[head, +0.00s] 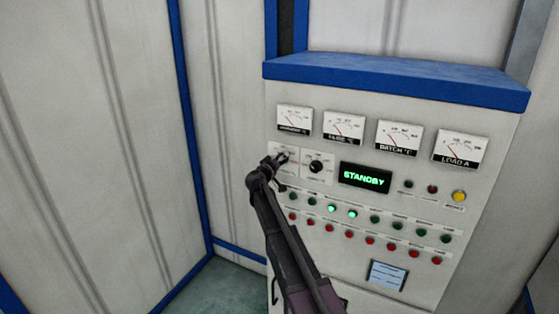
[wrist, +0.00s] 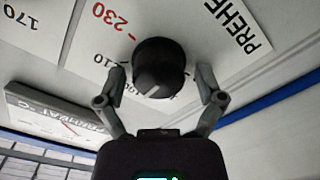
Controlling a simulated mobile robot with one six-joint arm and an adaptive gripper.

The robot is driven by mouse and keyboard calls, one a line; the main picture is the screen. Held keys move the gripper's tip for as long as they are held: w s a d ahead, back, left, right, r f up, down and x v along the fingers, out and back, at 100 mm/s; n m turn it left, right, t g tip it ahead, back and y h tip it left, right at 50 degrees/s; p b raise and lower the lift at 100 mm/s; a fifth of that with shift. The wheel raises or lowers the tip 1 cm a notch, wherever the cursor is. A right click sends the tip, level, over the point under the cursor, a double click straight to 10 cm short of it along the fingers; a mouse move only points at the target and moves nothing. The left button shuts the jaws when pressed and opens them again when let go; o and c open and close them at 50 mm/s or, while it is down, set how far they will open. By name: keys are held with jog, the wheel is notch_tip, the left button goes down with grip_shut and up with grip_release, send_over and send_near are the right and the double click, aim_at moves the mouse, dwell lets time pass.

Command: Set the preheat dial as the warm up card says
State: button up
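My gripper (wrist: 160,75) is open, with one finger on each side of the knob and a visible gap to both. In the head view my gripper (head: 274,163) is at the left dial plate (head: 291,149) and covers much of the dial. A pale blue card (head: 387,275) is low on the panel; its writing is too small to read.
A second black dial (head: 316,167) is just right of my gripper. Beyond it are a green "STANDBY" display (head: 366,178) and a yellow button (head: 459,196). Several meters, such as the preheat meter (head: 294,118), are above. Rows of green and red lamps are below.

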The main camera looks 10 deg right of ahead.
jog(key=shift+s+a, duration=0.1)
jog(key=shift+s, duration=0.15)
jog(key=v, duration=1.1)
jog(key=shift+s+a, duration=0.25)
jog(key=shift+s, duration=0.05)
dwell(0.4)
jog(key=s+d+f+m+g+y+b, duration=0.1)
jog(key=s+d+f+m+g+b, duration=0.1)
jog(key=s+d+f+g+b, duration=0.55)
jog(key=s+d+f+m+g+y+b, duration=0.1)
jog(key=s+d+f+b, duration=0.25)
jog(key=s+f, duration=0.85)
jog(key=s+a+f+n+g+y+b, duration=0.1)
jog(key=s+a+f+g+y+b, duration=0.1)
jog(key=s+f, duration=0.6)
jog(key=s+a+f+g+y+b, duration=0.1)
jog(key=s+f+g+y+b, duration=0.3)
jog(key=f, duration=0.7)
jog(key=s+y+b, duration=0.2)
jog(key=s+b, duration=0.1)
jog(key=s, duration=0.1)
jog(key=shift+s+a+n+y, duration=0.2)
jog(key=shift+a+n+y, duration=0.1)
jog(key=shift+a+n, duration=0.1)
